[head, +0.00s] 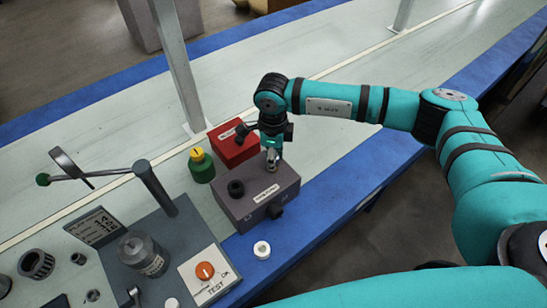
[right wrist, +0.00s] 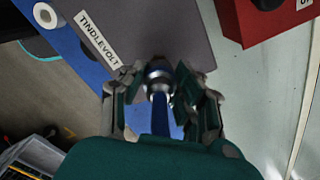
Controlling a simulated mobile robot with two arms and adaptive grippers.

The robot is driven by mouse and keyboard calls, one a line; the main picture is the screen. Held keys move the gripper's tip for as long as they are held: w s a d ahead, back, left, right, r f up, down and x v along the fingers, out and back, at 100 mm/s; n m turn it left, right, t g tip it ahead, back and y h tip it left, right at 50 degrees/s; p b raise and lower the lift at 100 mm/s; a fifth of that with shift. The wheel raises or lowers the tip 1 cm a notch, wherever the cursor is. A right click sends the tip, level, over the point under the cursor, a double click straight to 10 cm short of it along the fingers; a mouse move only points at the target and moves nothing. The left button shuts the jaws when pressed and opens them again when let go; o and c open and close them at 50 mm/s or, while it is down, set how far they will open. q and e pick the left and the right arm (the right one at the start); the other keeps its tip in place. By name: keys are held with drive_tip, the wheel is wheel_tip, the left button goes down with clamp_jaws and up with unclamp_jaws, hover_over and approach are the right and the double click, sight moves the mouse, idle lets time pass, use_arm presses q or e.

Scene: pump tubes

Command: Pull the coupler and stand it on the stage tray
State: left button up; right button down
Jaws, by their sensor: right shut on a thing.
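A small metal coupler (head: 271,159) stands at the top of the grey labelled pump box (head: 243,208). My right gripper (head: 272,146) reaches down over the box and is shut on the coupler. In the right wrist view the coupler's round metal end (right wrist: 158,74) shows between the two fingers, against the grey box face (right wrist: 165,30). I cannot tell whether the coupler is still seated in the box. A blue strip (right wrist: 160,115) shows behind it. My left gripper is not in view. I cannot surely pick out the stage tray.
A red box (head: 232,144) and a green-and-yellow knob (head: 201,165) stand close behind the grey box. A dark plate with a metal cylinder (head: 143,253), a post and a TEST panel (head: 208,278) lies to the left. A white ring (head: 262,249) sits on the blue edge.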

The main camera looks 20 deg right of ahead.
idle(0.4)
drive_tip(key=shift+r+p, duration=1)
drive_tip(key=shift+r, duration=1)
